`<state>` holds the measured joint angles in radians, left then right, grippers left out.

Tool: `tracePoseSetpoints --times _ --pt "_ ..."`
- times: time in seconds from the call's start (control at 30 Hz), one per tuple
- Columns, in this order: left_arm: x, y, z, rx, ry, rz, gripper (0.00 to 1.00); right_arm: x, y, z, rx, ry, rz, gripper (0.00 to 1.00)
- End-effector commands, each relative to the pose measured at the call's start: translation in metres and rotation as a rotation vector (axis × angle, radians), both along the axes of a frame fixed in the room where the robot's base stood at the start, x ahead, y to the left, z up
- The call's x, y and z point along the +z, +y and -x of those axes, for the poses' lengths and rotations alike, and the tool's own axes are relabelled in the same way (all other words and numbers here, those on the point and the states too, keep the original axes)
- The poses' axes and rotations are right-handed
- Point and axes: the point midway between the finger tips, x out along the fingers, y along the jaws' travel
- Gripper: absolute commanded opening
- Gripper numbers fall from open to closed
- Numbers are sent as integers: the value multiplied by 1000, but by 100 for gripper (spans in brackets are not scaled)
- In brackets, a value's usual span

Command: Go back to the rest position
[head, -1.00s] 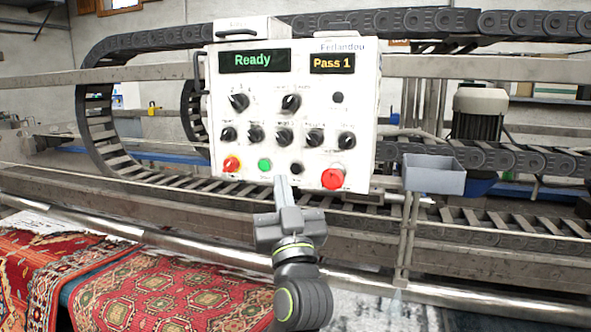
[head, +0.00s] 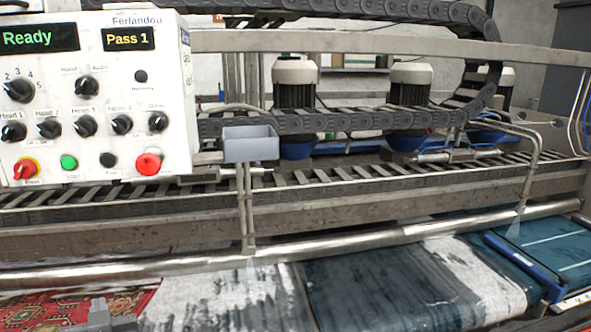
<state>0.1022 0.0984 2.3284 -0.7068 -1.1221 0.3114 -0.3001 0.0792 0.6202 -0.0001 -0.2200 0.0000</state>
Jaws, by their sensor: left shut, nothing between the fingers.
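The white control panel (head: 112,95) stands at the left of the view. Its screens read "Ready" in green and "Pass 1" in orange. It carries black knobs, a green button (head: 69,162), a black button (head: 107,160) and two red buttons, the left one on a yellow ring. My left gripper (head: 98,308) shows only in part at the bottom left edge, below the panel and apart from it. It is shut and empty, over the red patterned rug (head: 135,301). My right gripper is out of view.
A long steel roller (head: 330,240) crosses the front of the machine. A grey tray (head: 251,143) sits right of the panel. White-and-grey and dark teal rugs (head: 385,285) lie in front. A blue-edged piece (head: 525,265) lies at the right. Motors (head: 294,80) stand behind.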

Motion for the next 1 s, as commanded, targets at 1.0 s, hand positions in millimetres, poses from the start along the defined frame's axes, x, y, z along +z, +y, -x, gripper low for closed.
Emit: tracePoseSetpoints --times 1.0 --pt "-348 -43 241 -267 1112 467 0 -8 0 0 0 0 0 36"
